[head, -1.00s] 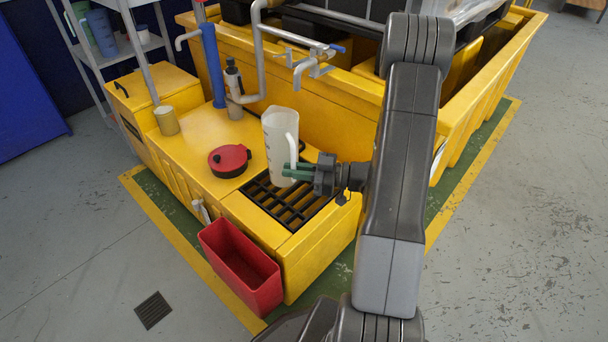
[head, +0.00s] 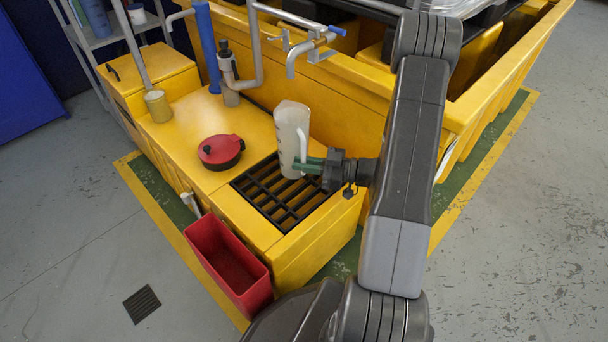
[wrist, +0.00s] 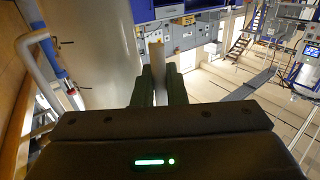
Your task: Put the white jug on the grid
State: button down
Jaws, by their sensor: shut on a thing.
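The white jug (head: 289,130) is a tall translucent pitcher over the back part of the black grid (head: 262,204) in the head view, leaning slightly. I cannot tell if its base touches the bars. My gripper (head: 304,166) comes from the right, its green fingers shut on the jug's handle. In the wrist view the jug's pale wall (wrist: 85,55) fills the left side, and the handle (wrist: 156,60) stands between the fingertips (wrist: 160,85). The grid is set into the front end of the yellow bench (head: 190,155); its front and left bars are bare.
A red round-lidded pot (head: 221,152) sits left of the grid. A red bin (head: 228,262) stands at the bench's front. A metal tap (head: 312,48) overhangs behind the jug. A tin (head: 158,106) and a dark-topped bottle (head: 228,72) stand farther back.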

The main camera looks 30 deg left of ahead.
notch_tip(320, 180, down, 3)
jog(key=shift+f+b, duration=0.1)
jog(key=shift+b, duration=0.45)
jog(key=c, duration=1.9)
grip_release()
jog(key=shift+f, duration=0.1)
jog(key=o, duration=0.4)
jog(key=shift+d+r, duration=0.1)
jog(key=shift+r, duration=0.15)
jog(key=p+v, duration=0.3)
jog(key=v, duration=0.9)
jog(key=shift+p, duration=0.35)
